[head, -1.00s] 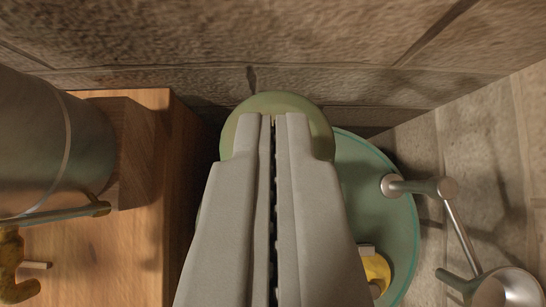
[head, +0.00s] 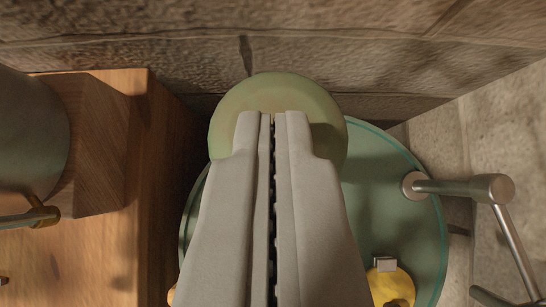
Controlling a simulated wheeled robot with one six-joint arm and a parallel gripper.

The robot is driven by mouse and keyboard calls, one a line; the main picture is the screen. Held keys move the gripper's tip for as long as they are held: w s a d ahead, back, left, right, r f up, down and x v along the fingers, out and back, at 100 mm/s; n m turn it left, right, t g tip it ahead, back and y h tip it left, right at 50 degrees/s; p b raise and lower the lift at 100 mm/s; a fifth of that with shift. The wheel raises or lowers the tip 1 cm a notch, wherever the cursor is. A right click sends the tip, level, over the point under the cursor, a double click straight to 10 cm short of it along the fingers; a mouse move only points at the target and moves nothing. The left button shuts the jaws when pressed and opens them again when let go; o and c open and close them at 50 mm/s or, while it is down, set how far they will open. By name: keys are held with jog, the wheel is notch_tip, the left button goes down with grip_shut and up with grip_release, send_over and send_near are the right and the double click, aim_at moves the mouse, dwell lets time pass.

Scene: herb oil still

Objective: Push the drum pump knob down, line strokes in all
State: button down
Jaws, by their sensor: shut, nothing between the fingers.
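The pump knob (head: 277,92) is a round, pale green disc at the middle of the head view, above the drum. My gripper (head: 273,116) is shut with nothing between its fingers. Its fingertips overlap the knob in the picture and hide the knob's lower middle; I cannot tell whether they touch it. The green drum (head: 385,200) stands below and behind the knob, with its round top partly hidden by my gripper.
A wooden bench (head: 90,265) with a grey metal vessel (head: 25,140) stands at the left. A metal spout pipe (head: 450,187) leaves the drum top at right, near a yellow cap (head: 392,287). A stone wall (head: 330,50) closes off the back.

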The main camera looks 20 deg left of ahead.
jog(key=shift+f, duration=0.75)
jog(key=v, duration=1.7)
jog(key=shift+s+r, duration=0.2)
jog(key=shift+r, duration=0.15)
